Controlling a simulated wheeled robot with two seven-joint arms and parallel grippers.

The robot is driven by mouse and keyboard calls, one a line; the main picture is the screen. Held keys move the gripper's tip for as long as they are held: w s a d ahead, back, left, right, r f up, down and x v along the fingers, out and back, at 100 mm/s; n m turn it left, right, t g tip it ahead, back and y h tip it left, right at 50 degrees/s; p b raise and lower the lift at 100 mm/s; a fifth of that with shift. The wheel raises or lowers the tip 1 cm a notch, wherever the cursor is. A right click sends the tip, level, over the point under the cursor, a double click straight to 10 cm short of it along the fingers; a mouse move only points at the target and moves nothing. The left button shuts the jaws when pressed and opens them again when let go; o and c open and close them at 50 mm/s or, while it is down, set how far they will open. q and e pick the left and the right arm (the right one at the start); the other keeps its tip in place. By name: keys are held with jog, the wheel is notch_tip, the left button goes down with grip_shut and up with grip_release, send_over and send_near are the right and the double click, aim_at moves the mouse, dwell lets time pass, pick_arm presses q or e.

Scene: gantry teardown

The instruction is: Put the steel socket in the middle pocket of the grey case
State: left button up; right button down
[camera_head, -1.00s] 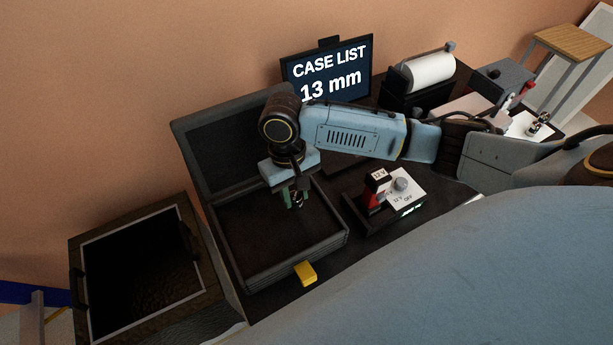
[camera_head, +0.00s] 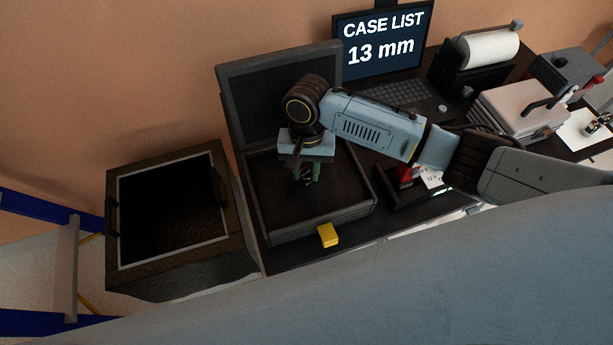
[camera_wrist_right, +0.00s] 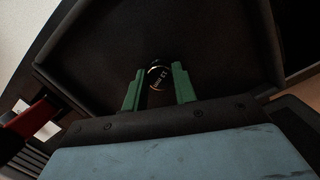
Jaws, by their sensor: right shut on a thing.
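My right gripper (camera_head: 308,174) is over the open case (camera_head: 322,224), its green fingers pointing down. In the right wrist view the gripper (camera_wrist_right: 158,88) is shut on a small dark, shiny round socket (camera_wrist_right: 157,76). The socket has light markings that look like "13 mm", though they are small and blurred. The case's dark inside fills most of the wrist view; I cannot make out separate pockets. The socket's height above the case floor is hard to tell. My left gripper does not show.
A yellow block (camera_head: 328,235) sits at the case's front edge. A laptop (camera_head: 384,45) reading "CASE LIST 13 mm" stands behind. A dark open-topped box (camera_head: 232,245) is at the left. A red-handled switch unit (camera_head: 404,176) is right of the case; a paper roll (camera_head: 488,47) is at the back.

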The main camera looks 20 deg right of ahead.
aim_at(306, 171)
notch_tip(306, 171, down, 3)
jog(key=shift+f+b, duration=0.1)
jog(key=shift+b, duration=0.2)
jog(key=c, duration=1.1)
grip_release()
jog(key=r, duration=0.4)
jog(key=w+r+p, duration=0.1)
jog(key=r, duration=0.3)
jog(key=r+p, duration=0.1)
jog(key=r, duration=0.3)
jog(key=shift+w+d, duration=0.3)
jog(key=shift+w, duration=0.05)
